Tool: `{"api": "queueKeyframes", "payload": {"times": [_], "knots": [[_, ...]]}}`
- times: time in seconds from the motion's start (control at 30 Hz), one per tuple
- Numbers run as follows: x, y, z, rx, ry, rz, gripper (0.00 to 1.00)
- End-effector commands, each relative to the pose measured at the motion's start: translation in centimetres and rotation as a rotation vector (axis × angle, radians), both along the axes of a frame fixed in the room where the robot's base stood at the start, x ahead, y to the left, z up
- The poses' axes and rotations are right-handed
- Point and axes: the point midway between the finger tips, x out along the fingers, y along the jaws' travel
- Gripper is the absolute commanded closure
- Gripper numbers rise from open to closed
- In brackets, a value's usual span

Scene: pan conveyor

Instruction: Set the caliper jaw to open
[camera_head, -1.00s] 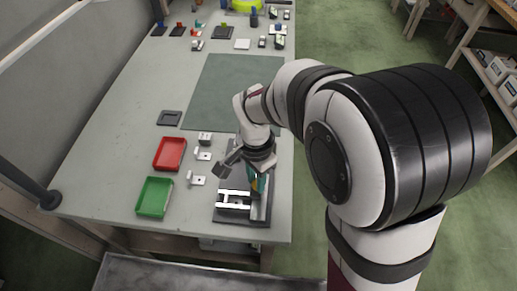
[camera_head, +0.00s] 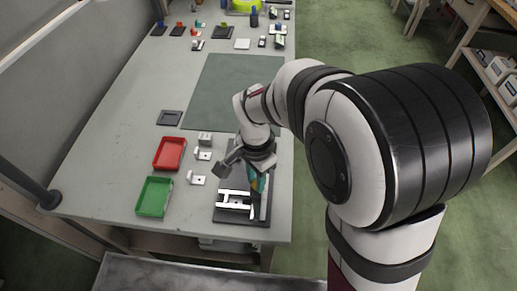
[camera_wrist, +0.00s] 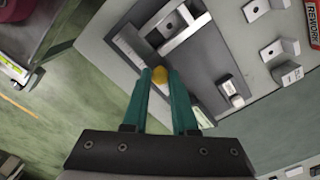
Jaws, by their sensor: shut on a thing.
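The caliper fixture is a dark base plate (camera_head: 232,221) at the near right corner of the bench, with pale metal bars (camera_head: 234,199) on it. In the wrist view its silver frame (camera_wrist: 188,37) shows at the top. My gripper (camera_head: 257,188) is over the right part of the fixture, pointing down. In the wrist view its teal fingers are closed on a small yellow knob (camera_wrist: 160,75). The knob's lower part and what it joins are hidden by the fingers, so the jaw's exact position cannot be read.
A green tray (camera_head: 154,197) and a red tray (camera_head: 169,154) lie left of the fixture. Small pale brackets (camera_head: 196,180) stand between them and the fixture. A dark green mat (camera_head: 230,90) covers the bench beyond. The bench's right edge is close to my gripper.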

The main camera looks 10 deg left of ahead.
Motion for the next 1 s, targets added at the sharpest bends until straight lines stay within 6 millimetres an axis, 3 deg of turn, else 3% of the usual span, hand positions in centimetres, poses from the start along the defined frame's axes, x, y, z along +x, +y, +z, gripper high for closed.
{"api": "queueKeyframes", "payload": {"times": [0.13,0.4,0.67,0.7,0.8,0.87,1.0], "knots": [[0.4,0.0,0.0,0.001,-0.002,-0.001,1.0],[4.0,0.0,0.1,0.001,-0.004,-0.001,1.0],[4.3,0.0,0.1,0.001,-0.009,0.003,1.0],[4.3,0.0,0.1,0.001,-0.009,0.003,0.7],[4.3,0.0,0.1,0.001,-0.008,0.003,0.52],[4.2,0.0,0.1,0.001,-0.006,0.002,0.43],[4.1,0.0,0.0,0.0,-0.004,0.001,0.43]]}}
